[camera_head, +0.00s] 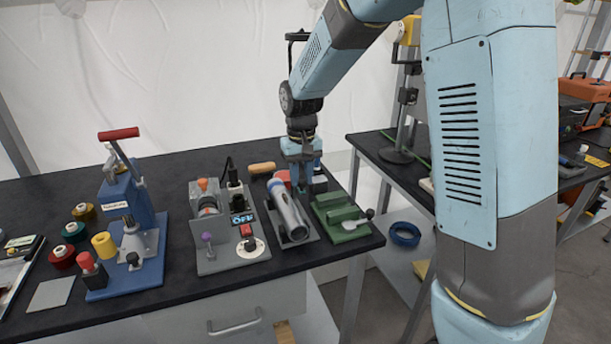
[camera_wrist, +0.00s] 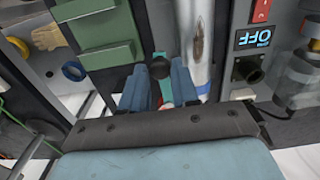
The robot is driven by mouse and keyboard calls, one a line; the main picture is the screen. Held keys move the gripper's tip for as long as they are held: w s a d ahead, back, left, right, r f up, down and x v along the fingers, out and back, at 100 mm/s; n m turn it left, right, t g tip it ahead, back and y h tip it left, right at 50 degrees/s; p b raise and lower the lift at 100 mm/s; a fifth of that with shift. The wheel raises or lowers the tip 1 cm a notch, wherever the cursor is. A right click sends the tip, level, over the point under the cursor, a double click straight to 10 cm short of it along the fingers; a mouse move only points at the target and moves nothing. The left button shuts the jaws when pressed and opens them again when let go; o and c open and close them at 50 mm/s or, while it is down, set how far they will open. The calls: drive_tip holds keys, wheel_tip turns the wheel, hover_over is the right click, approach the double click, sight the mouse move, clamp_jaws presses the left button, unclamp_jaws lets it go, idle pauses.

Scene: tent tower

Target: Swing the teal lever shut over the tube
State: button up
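The silver-grey tube (camera_head: 289,212) lies tilted in a dark holder on the workbench, between the grey panel and the green fixture. It also shows in the wrist view (camera_wrist: 198,45), right of my fingers. My gripper (camera_head: 303,178) points down at the far end of the tube. Small teal and red parts (camera_wrist: 162,92) show between the fingers. The teal lever is mostly hidden.
The green fixture (camera_head: 341,216) stands close right of the tube, near the bench edge. The grey panel (camera_head: 222,240) with switches is close on the left. A blue press (camera_head: 128,240) stands farther left. A wooden handle (camera_head: 262,168) lies behind.

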clamp_jaws()
drive_tip(key=shift+d, duration=0.25)
